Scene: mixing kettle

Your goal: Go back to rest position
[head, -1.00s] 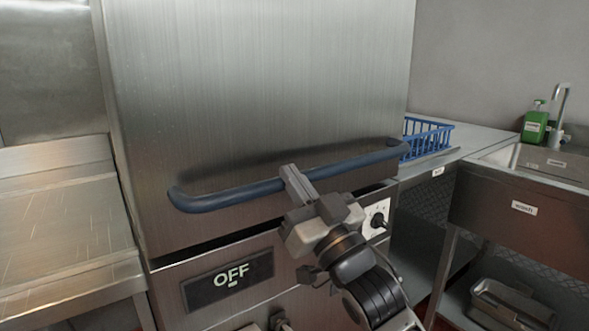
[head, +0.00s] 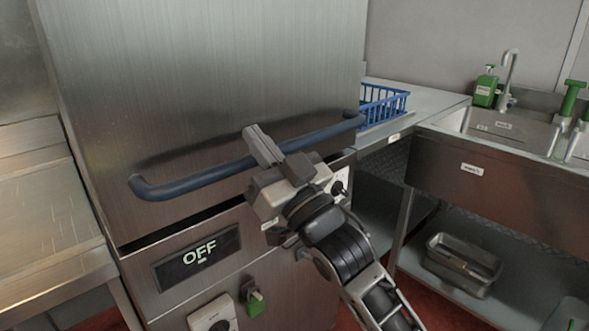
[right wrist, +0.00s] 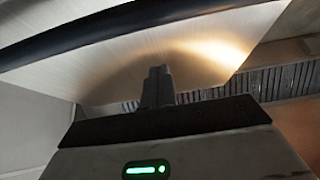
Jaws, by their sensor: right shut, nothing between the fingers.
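My right gripper (head: 263,146) is shut and empty in the head view. Its fingers show in front of the dark blue bar handle (head: 205,178) of a large steel machine (head: 215,80). I cannot tell whether they touch the bar. In the right wrist view the closed fingers (right wrist: 158,86) stand together in the middle, with the handle (right wrist: 110,38) crossing above them, apart from them in the picture. My left gripper is not in view.
The machine's display (head: 198,257) reads OFF. A blue rack (head: 383,103) sits on the counter at right, beside a sink (head: 500,130) with a green bottle (head: 486,88). A steel table (head: 45,225) stands at left. A grey tub (head: 462,265) is on the lower shelf.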

